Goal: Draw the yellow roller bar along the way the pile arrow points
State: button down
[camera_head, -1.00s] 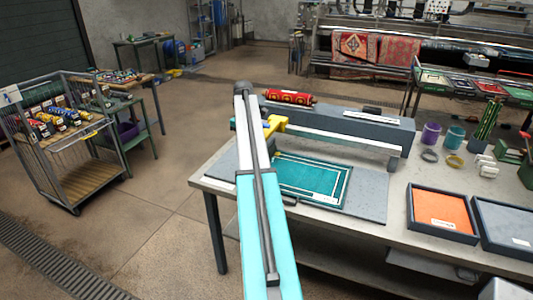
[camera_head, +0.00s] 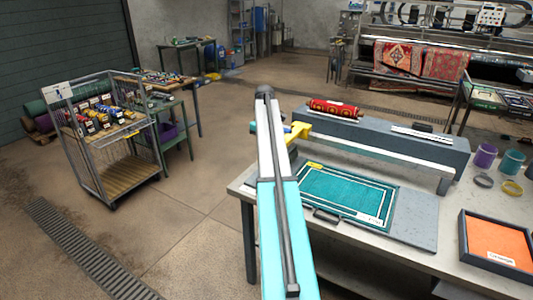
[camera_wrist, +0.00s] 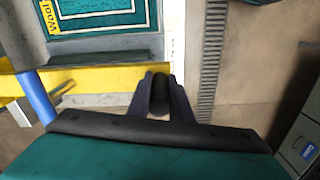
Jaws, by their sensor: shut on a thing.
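The teal rug sample (camera_head: 345,194) lies flat in a white-bordered frame on the bench; its corner also shows at the top left of the wrist view (camera_wrist: 105,12). The yellow roller bar (camera_wrist: 95,78) runs across the left of the wrist view, beyond a blue part. In the head view a yellow piece of it (camera_head: 297,132) shows at the left end of the pale rail, beside my arm. My gripper (camera_wrist: 160,92) is shut on a black knob or grip at the bar's right end. My arm hides the gripper in the head view. I cannot make out a pile arrow.
A grey housing with a rail (camera_head: 385,152) stands behind the rug, with a red roll (camera_head: 333,108) on it. An orange tray (camera_head: 497,243) and cups stand at the right. A wire cart (camera_head: 105,140) stands left, with open floor between.

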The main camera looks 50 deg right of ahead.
jog(key=c, duration=1.6)
grip_release()
jog(key=shift+w+a+r, duration=0.1)
jog(key=shift+w+a, duration=0.3)
jog(key=shift+w, duration=0.05)
jog(key=shift+s+d, duration=0.2)
jog(key=shift+d, duration=0.05)
jog(key=shift+s+d, duration=0.1)
jog(key=shift+r, duration=0.1)
jog(key=shift+r, duration=0.5)
notch_tip(320, 180, up, 11)
jog(key=shift+f+b, duration=0.2)
jog(key=shift+b, duration=0.7)
jog(key=shift+r+p, duration=0.95)
